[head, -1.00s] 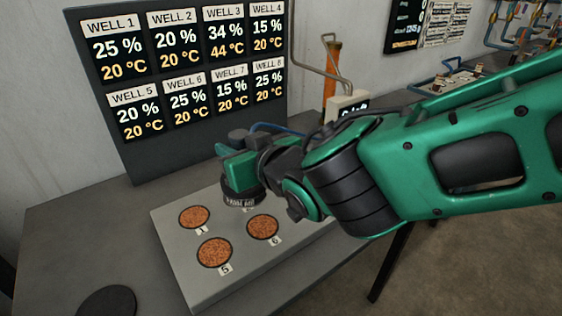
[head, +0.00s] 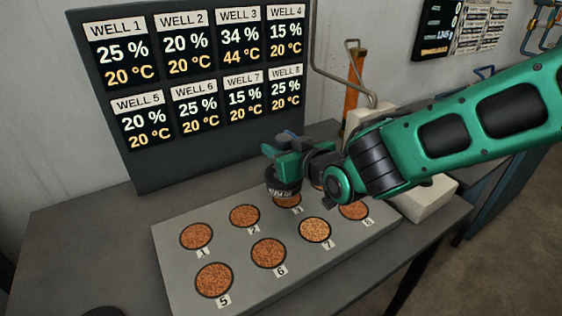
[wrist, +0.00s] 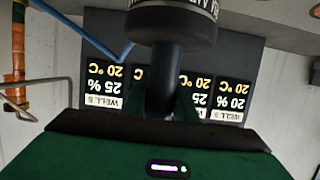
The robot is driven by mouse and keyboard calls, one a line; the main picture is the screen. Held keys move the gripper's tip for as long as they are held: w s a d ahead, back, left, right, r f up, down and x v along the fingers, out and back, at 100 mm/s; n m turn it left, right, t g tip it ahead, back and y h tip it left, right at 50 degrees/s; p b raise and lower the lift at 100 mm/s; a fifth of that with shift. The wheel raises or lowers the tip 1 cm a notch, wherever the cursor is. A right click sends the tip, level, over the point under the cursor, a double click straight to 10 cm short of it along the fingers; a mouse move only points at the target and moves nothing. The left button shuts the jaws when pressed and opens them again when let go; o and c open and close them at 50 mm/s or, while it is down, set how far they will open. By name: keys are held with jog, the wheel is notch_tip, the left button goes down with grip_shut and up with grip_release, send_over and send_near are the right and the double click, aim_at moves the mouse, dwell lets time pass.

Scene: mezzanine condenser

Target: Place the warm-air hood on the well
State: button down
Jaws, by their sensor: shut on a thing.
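The warm-air hood (head: 282,189) is a short black cylinder with pale lettering around its rim. My gripper (head: 288,166) is shut on the hood's upper part. The hood hangs in front of well 3 (head: 292,203) and hides part of it; I cannot tell whether it touches the plate. In the wrist view, the dark hood (wrist: 172,14) and its stem sit between my fingers (wrist: 172,98). The wells are round, filled with reddish-brown grains, in a grey plate (head: 185,285). Well 7 (head: 315,230) looks paler than the others.
A dark display board (head: 215,160) stands behind the plate; it reads 34 % and 44 °C for well 3 and 20 °C for the others. A pale box (head: 428,200) stands right of the plate. An orange post (head: 355,78) and bent pipe rise behind.

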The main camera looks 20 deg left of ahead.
jog(key=shift+w+d+f, duration=0.1)
jog(key=shift+w+f, duration=0.25)
jog(key=shift+w, duration=0.4)
jog(key=shift+f, duration=2)
jog(key=c, duration=1.4)
grip_release()
jog(key=shift+f, duration=0.1)
jog(key=shift+s+d+r, duration=0.2)
jog(key=shift+d, duration=0.1)
jog(key=v, duration=1.1)
jog(key=shift+s, duration=0.1)
